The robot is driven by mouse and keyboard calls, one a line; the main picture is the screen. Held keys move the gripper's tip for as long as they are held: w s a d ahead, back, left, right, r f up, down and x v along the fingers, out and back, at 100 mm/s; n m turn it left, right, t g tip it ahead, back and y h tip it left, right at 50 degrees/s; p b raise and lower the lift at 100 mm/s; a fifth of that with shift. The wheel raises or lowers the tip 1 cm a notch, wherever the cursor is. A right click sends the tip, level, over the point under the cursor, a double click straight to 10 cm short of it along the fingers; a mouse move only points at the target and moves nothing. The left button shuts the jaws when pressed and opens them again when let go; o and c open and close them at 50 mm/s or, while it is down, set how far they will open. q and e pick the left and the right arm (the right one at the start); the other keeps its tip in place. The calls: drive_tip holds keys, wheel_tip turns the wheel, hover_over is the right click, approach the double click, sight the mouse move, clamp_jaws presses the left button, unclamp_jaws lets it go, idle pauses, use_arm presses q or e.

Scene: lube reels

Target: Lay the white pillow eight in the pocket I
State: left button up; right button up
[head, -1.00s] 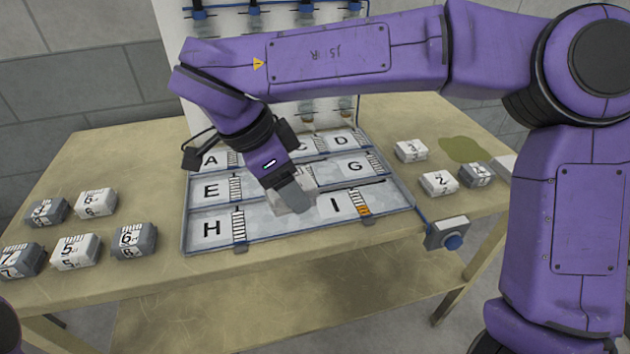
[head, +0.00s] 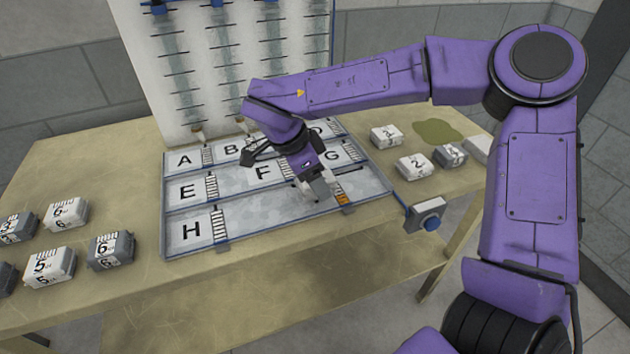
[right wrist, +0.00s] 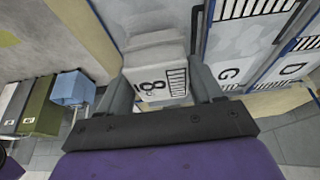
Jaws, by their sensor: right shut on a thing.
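My right gripper (head: 322,202) is shut on the white pillow eight, over the right end of the tray's bottom row. In the right wrist view the white pillow (right wrist: 158,72) sits between both fingers, with a black 8 and a striped patch showing. In the head view the gripper mostly hides it. Pocket I (head: 275,215) is the wide bottom-row pocket right of H's striped strip; its letter is hidden behind my gripper. An orange mark (head: 343,199) shows by its right-hand strip. I cannot tell whether the pillow touches the pocket floor. My left gripper is not in view.
Several white and grey numbered pillows (head: 110,250) lie on the table left of the tray (head: 165,215). More pillows (head: 415,166) lie to the right, near an olive stain (head: 438,131). A box with a blue button (head: 428,217) is at the front edge. A tall panel (head: 225,60) stands behind.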

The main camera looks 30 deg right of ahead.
drive_tip(key=shift+w+f, duration=0.15)
drive_tip(key=shift+f, duration=0.7)
drive_tip(key=shift+a+r, duration=0.1)
drive_tip(key=o, duration=1)
drive_tip(key=shift+f, duration=0.2)
drive_tip(key=shift+o, duration=0.2)
drive_tip(key=s+v, duration=0.1)
drive_tip(key=v, duration=1.1)
drive_tip(key=shift+w+r+p, duration=0.15)
drive_tip(key=shift+w+p, duration=0.15)
drive_tip(key=shift+w, duration=0.15)
